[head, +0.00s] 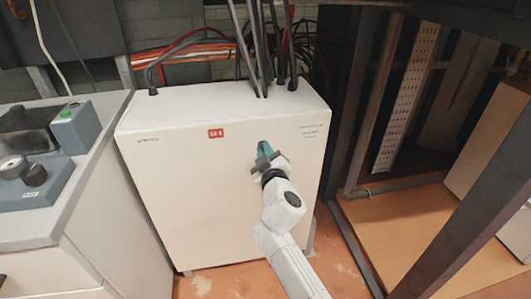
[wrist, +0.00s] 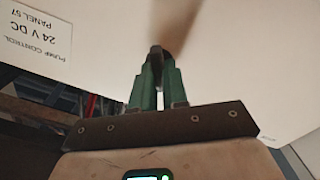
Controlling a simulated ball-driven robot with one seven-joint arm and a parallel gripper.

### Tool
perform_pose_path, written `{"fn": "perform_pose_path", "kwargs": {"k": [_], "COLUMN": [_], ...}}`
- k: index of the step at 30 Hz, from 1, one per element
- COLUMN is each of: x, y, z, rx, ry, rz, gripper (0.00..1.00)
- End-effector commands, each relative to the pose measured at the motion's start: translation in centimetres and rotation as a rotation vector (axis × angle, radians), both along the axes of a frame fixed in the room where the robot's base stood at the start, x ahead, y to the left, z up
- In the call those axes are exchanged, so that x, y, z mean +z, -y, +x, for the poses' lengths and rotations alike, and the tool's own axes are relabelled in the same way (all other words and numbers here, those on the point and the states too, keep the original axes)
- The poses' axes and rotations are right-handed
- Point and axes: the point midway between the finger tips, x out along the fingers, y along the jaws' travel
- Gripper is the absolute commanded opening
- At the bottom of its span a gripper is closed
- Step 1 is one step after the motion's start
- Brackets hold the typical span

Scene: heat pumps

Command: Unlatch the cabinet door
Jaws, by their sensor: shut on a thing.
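The white cabinet (head: 190,185) stands upright against the brick wall, and its front door looks closed. My gripper (head: 264,150) is at the upper right part of that door, with its green fingers against the front. In the wrist view, my gripper (wrist: 156,75) is shut on a small dark latch (wrist: 155,51) that sticks out of the white door face (wrist: 230,55). The fingers hide most of the latch, so I cannot tell which way it is turned. In the head view the latch is hidden behind my gripper.
A printed label (wrist: 35,38) is on the door beside the latch. Dark cables (head: 262,50) run into the cabinet top. A counter (head: 100,130) with a blue-grey device (head: 75,130) stands close on the left. A dark metal frame (head: 470,180) is on the right.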

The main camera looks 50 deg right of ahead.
Motion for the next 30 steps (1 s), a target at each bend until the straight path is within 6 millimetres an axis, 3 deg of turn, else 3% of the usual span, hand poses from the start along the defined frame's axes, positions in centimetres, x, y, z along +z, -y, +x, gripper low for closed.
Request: {"fn": "perform_pose_path", "kwargs": {"k": [18,30], "x": [-0.09,-0.25], "y": [-0.30,-0.35], "z": [0.19,0.21], "rx": [0.004,0.004], "ry": [-0.324,-0.477], "rz": [-0.481,-0.710], "gripper": [0.00,0.00]}}
